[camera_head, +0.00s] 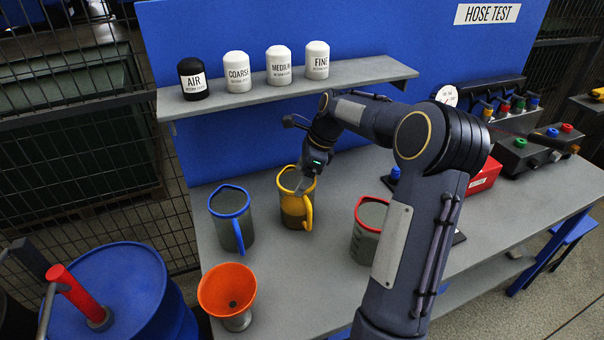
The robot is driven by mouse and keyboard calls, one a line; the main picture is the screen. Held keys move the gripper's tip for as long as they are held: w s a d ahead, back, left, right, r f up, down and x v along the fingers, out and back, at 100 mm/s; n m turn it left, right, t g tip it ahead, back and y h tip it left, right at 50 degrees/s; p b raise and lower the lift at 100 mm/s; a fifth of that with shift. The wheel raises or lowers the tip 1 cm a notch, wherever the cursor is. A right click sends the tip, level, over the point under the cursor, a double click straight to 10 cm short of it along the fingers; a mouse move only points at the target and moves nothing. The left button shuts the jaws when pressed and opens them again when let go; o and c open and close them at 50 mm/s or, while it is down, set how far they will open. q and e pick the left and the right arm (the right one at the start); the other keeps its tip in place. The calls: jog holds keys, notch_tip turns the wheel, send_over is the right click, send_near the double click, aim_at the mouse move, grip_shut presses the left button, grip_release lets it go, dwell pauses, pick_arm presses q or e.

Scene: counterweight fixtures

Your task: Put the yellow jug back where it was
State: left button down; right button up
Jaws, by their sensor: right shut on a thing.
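The fingertips are partly hidden against the jug. The blue-rimmed jug (233,225) stands to the left, and the red-rimmed jug (368,238) stands to the right, partly behind my arm. My left gripper is not in view.
An orange funnel (228,290) stands at the bench's front left. A shelf (350,76) above holds several labelled bottles. A red box (486,176) and hose fittings (520,150) are at the right. Bare grey bench (300,270) lies in front of the yellow jug.

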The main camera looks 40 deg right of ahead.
jog(key=o, duration=1.8)
jog(key=shift+f, duration=0.1)
jog(key=v, duration=1.2)
jog(key=s+a+r+n, duration=0.2)
jog(key=s+a+n, duration=0.2)
jog(key=a+n, duration=0.25)
jog(key=s+a+f+n+t, duration=0.1)
jog(key=s+a+f+n, duration=0.2)
jog(key=s+a+n, duration=0.3)
jog(key=s+a+f+n, duration=0.3)
jog(key=s+a+n, duration=0.3)
jog(key=s+a+f+n+t, duration=0.1)
jog(key=s+a+f+n, duration=0.3)
jog(key=s+a+n, duration=0.2)
jog(key=shift+s+a+t, duration=0.15)
jog(key=shift+a+t, duration=0.15)
jog(key=shift+a, duration=0.3)
